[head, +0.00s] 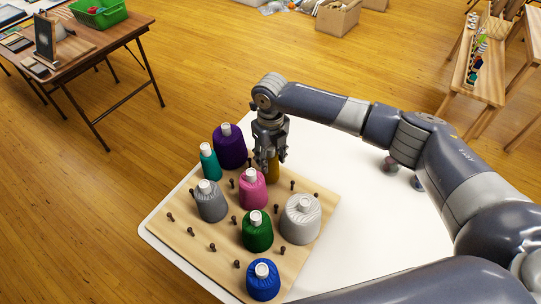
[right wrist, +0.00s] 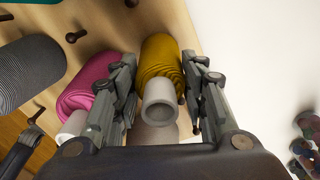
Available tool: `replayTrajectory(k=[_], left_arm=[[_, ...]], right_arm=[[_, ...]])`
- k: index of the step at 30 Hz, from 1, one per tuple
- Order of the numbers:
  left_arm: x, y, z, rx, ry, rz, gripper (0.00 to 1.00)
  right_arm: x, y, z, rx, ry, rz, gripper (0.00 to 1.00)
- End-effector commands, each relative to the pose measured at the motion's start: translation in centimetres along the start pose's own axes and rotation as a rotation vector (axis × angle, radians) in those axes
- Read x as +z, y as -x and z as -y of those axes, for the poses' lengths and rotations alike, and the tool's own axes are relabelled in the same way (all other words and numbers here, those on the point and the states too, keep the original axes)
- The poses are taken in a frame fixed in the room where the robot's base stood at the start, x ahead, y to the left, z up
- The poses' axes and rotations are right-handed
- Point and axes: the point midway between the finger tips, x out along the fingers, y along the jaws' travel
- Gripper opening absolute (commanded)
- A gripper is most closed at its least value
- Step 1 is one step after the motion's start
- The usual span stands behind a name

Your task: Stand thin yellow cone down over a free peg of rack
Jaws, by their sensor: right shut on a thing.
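My right gripper (head: 270,164) is shut on the thin yellow cone (head: 273,168) over the far right part of the rack. In the right wrist view the cone (right wrist: 162,68) sits between the two fingers, its pale hollow tube end facing the camera. The gripper hides most of the cone in the head view, and I cannot tell whether its base touches the rack. The rack (head: 196,254) is a light wooden board with dark pegs. Free pegs include one at right (head: 292,185) and one at front left (head: 212,247). My left gripper is not in view.
On the rack stand purple (head: 229,148), teal (head: 209,163), grey (head: 211,203), pink (head: 252,190), green (head: 257,232), white (head: 300,221) and blue (head: 263,281) cones. The pink one is close beside my right gripper. The white table (head: 375,225) is mostly clear to the right.

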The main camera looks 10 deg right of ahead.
Motion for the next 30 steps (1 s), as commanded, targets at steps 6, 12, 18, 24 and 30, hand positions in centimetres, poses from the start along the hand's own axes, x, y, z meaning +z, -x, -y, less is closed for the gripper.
replayTrajectory(k=[6, 12, 18, 24, 30], left_arm=[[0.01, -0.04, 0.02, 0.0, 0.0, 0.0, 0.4], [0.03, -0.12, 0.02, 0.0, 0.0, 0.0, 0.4], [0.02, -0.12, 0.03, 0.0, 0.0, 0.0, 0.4], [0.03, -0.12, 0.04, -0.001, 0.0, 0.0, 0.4], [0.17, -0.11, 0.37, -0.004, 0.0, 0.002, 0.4]], right_arm=[[0.0, -0.13, 0.0, 0.0, 0.0, 0.0, 0.15], [-0.01, -0.44, -0.02, 0.0, 0.0, 0.0, 0.15], [-0.01, -0.49, 0.0, 0.0, 0.0, 0.0, 0.63], [-0.01, -0.49, 0.0, 0.0, 0.0, 0.0, 0.63], [0.04, 0.14, 0.03, 0.0, 0.0, 0.001, 0.63]])
